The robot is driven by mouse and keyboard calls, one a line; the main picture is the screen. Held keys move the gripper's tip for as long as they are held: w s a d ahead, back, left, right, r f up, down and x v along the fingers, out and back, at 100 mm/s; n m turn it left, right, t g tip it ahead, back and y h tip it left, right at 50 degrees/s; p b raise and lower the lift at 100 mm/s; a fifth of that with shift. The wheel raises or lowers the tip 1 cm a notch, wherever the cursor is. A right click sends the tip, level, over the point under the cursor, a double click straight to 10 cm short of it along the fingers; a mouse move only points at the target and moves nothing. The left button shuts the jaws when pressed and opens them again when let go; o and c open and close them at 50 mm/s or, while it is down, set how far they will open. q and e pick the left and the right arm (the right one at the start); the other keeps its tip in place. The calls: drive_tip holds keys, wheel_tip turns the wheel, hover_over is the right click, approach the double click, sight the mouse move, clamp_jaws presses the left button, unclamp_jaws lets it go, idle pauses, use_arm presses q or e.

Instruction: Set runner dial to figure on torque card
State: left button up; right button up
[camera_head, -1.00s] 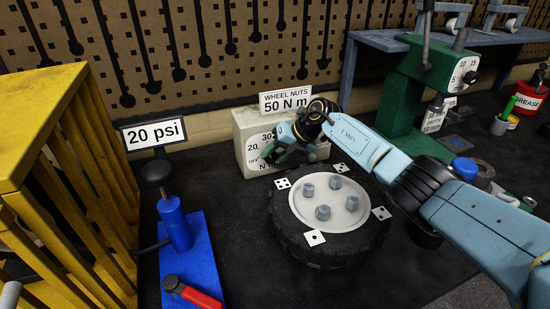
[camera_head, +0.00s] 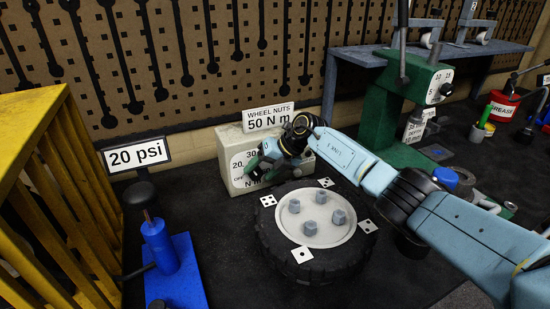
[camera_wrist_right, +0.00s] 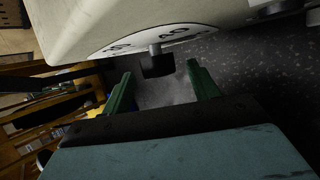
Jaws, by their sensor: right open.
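The torque card (camera_head: 268,116), reading "WHEEL NUTS 50 N m", stands on top of a cream dial box (camera_head: 228,150). In the head view, the box's scale shows 20, 30 and N m, partly hidden by my right gripper (camera_head: 264,164). In the right wrist view, the box (camera_wrist_right: 120,22) fills the top, with its white scale plate (camera_wrist_right: 158,38) seen edge-on. A black dial knob (camera_wrist_right: 158,65) sticks out from it. My right gripper (camera_wrist_right: 162,88) is open, its green fingers on either side of the knob's end, with gaps visible. My left gripper is not in view.
A tyre (camera_head: 268,238) with several wheel nuts lies in front of the box. A yellow frame (camera_head: 50,170), a blue pump (camera_head: 160,245) and a "20 psi" card (camera_head: 136,155) stand at left. A green press (camera_head: 385,120) stands behind my right arm.

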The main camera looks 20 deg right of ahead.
drive_tip(key=v, duration=1.2)
drive_tip(key=shift+s+d+r, duration=0.15)
drive_tip(key=shift+s+r, duration=0.1)
